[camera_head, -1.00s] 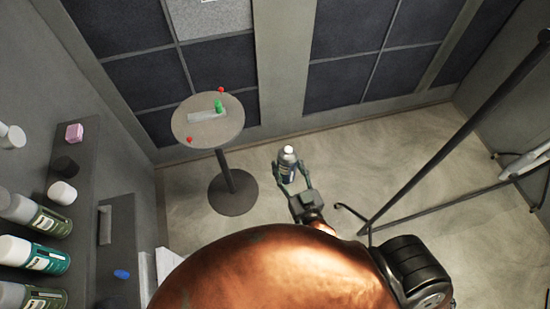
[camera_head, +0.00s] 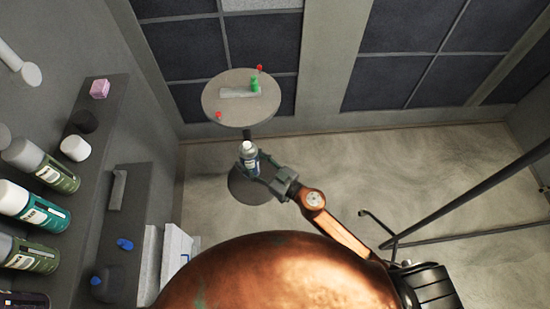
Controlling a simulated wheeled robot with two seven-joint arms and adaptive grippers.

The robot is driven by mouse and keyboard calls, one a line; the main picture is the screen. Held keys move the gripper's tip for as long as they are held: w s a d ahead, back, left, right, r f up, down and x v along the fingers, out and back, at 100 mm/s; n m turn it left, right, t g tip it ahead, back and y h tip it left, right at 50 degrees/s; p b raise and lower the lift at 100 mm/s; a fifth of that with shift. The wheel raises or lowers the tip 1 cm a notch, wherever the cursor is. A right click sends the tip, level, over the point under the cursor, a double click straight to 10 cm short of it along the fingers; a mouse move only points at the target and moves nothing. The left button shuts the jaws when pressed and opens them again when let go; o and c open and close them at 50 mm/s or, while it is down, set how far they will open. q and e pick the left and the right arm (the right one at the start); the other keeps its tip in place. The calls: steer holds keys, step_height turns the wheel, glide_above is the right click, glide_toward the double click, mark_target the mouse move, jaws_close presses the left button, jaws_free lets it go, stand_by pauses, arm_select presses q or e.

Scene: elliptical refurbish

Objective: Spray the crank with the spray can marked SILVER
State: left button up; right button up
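My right gripper (camera_head: 268,171) is shut on a spray can (camera_head: 249,160) with a pale top and a dark label. It holds the can roughly upright in the air, in front of the round table's pole in the picture. The label is too small to read, so I cannot tell if it says SILVER. A flat light grey bar (camera_head: 236,93) lies on the round grey table (camera_head: 222,108), with a green piece (camera_head: 255,85) at its right end; this may be the crank. The can is apart from it. My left gripper is not in view.
At left, a shelf holds several spray cans (camera_head: 38,215), a pink block (camera_head: 100,88) and caps (camera_head: 75,148). A dark slanted bar (camera_head: 470,205) stands at right. The middle floor is clear.

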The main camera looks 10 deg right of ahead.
steer(key=shift+w+a+f+n+g+y, duration=0.15)
steer(key=shift+w+a+f+g+y, duration=0.1)
steer(key=shift+a, duration=0.15)
steer(key=shift+w+a+f+n+g+y, duration=0.15)
steer(key=shift+w+a+y, duration=0.1)
steer(key=shift+a, duration=0.1)
steer(key=w+b, duration=0.2)
steer(key=w, duration=0.3)
steer(key=shift+w+r, duration=0.1)
steer(key=shift+w, duration=0.15)
